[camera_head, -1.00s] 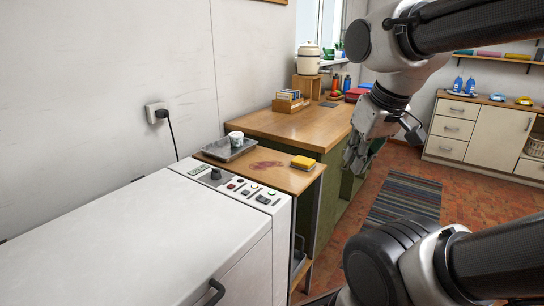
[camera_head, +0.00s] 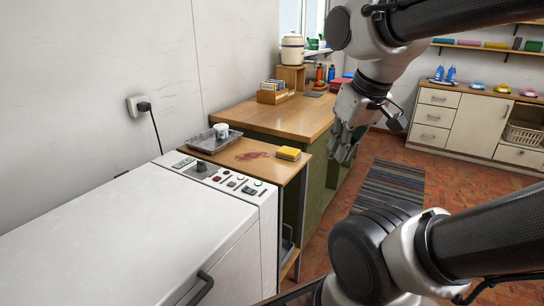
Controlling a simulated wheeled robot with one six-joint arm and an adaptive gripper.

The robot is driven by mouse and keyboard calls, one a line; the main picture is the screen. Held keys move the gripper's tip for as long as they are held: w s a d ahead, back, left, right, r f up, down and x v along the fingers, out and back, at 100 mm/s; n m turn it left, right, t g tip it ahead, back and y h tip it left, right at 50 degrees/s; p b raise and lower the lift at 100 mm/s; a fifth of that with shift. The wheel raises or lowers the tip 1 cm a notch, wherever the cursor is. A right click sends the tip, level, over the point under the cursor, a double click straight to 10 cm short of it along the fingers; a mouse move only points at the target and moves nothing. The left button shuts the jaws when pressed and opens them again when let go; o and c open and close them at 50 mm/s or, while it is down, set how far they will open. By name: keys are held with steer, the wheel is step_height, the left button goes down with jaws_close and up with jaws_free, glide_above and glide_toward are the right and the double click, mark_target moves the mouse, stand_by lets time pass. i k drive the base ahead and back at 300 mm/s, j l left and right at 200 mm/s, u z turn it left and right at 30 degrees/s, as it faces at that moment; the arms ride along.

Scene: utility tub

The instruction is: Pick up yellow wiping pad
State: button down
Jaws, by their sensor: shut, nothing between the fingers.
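The yellow wiping pad (camera_head: 288,153) lies flat on the small wooden side table (camera_head: 222,160), near its right edge. It looks like a thick yellow block with a darker lower layer. My gripper (camera_head: 343,152) hangs to the right of the pad, pointing down, apart from it. Its fingers are shut with nothing held; they are small and partly shaded in this view.
A reddish stain (camera_head: 251,156) marks the table left of the pad. A grey tray (camera_head: 210,141) with a white cup (camera_head: 221,130) stands at its back. A white machine (camera_head: 130,235) with a control panel is in front. A wooden counter (camera_head: 275,116) lies behind.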

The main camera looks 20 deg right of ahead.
mark_target(287, 153)
steer(key=i+l, duration=0.2)
steer(key=l, duration=0.2)
steer(key=i+l, duration=0.2)
steer(key=l, duration=0.2)
steer(key=i+l, duration=0.2)
steer(key=l, duration=0.2)
steer(key=k+z, duration=0.05)
